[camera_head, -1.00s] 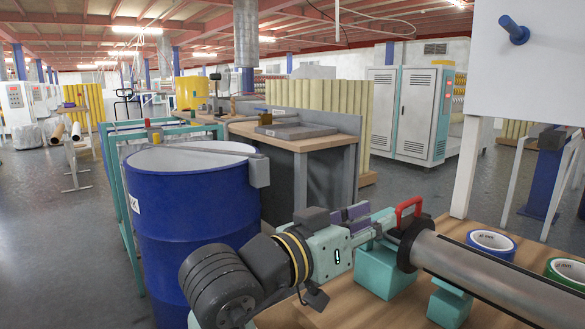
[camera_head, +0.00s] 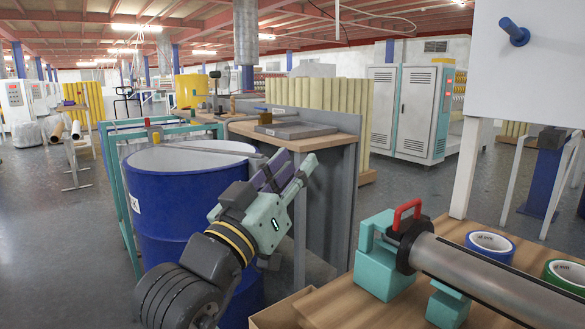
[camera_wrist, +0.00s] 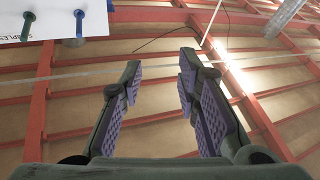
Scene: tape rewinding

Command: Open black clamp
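The black clamp (camera_head: 405,249) sits around the near end of the grey metal roller (camera_head: 480,272), beside a teal block (camera_head: 382,277). Its red handle (camera_head: 405,213) stands up above the ring. Whether the clamp is open or closed is too small to tell. My gripper (camera_head: 287,172) is up and to the left of the clamp, clear of it, in front of the blue drum. In the wrist view my gripper (camera_wrist: 159,68) points at the ceiling. Its purple-padded fingers are apart with nothing between them. The clamp does not show in the wrist view.
Blue tape (camera_head: 490,246) and green tape (camera_head: 566,275) rolls lie on the wooden table (camera_head: 453,226) behind the roller. The blue drum (camera_head: 178,206) stands behind my arm. A white panel (camera_head: 536,55) with a blue peg is at the upper right.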

